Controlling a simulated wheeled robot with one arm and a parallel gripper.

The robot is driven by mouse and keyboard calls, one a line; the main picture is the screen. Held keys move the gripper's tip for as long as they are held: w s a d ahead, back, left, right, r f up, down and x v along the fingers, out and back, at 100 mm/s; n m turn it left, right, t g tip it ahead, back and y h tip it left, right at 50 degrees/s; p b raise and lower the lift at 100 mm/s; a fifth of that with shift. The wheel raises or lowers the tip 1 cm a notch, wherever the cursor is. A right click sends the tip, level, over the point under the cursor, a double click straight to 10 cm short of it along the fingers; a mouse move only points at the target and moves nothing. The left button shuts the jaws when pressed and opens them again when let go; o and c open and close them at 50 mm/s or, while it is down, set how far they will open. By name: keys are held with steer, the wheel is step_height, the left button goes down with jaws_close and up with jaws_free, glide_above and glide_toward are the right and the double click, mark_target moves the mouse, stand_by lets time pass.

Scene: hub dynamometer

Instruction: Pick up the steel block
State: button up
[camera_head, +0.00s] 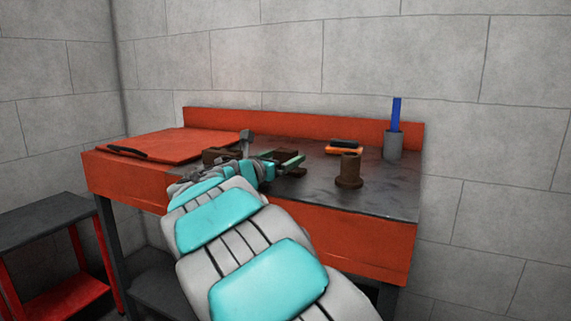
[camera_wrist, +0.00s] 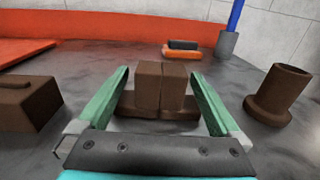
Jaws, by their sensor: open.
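A brown, rusty-looking block (camera_wrist: 160,87) with a seam down its front stands on a wider low brown base (camera_wrist: 126,113). It is the likeliest steel block, though nothing marks it as such. My gripper (camera_wrist: 160,74) is open, with one green finger on each side of this block; a gap shows at each side near the top. Whether the fingers touch the base is unclear. In the head view my gripper (camera_head: 288,161) is low over the bench, and the block is mostly hidden behind it.
A brown box (camera_wrist: 28,103) with a ridge on top lies left. A flanged brown cylinder (camera_wrist: 281,91) stands right. Behind are an orange-and-black item (camera_wrist: 182,50) and a grey cup (camera_head: 393,146) holding a blue rod (camera_head: 396,112). The dark bench top (camera_head: 386,192) is clear at front right.

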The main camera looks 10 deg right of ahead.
steer(key=x, duration=0.4)
steer(key=shift+d, duration=0.1)
steer(key=shift+c, duration=0.2)
jaws_close()
stand_by(0.5)
